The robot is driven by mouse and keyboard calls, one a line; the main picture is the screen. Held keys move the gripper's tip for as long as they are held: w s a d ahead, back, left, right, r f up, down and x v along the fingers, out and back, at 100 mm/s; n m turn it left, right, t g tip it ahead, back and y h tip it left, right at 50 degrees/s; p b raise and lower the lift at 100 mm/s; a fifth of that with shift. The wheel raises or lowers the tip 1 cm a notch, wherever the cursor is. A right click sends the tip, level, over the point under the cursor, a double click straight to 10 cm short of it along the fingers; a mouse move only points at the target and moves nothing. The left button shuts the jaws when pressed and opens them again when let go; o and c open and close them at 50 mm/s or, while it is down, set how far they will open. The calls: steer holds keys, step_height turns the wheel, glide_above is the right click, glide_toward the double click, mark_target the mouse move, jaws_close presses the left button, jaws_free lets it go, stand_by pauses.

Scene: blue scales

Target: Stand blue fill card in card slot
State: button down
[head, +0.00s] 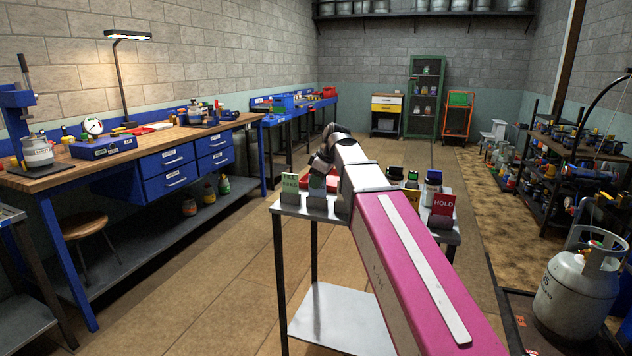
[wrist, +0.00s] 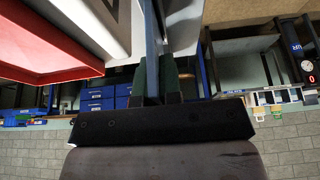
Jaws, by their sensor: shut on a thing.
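My gripper (wrist: 157,78) is in the wrist view, its dark green fingers shut on a thin blue-grey card (wrist: 152,35) seen edge-on. The card's printed face does not show. In the head view my pink and white arm reaches over a small metal table (head: 324,339), and my wrist hides much of its top. I cannot make out an empty card slot.
A red tray (wrist: 45,72) and a pale block are close to the card's left in the wrist view. A workbench (head: 160,140) runs along the left; a gas cylinder (head: 577,290) stands at the right.

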steer(key=shift+f, duration=0.25)
steer(key=c, duration=1.2)
jaws_free()
steer(key=shift+r, duration=0.1)
steer(key=v, duration=1)
steer(key=shift+d+r, duration=0.15)
steer(key=shift+r, duration=0.15)
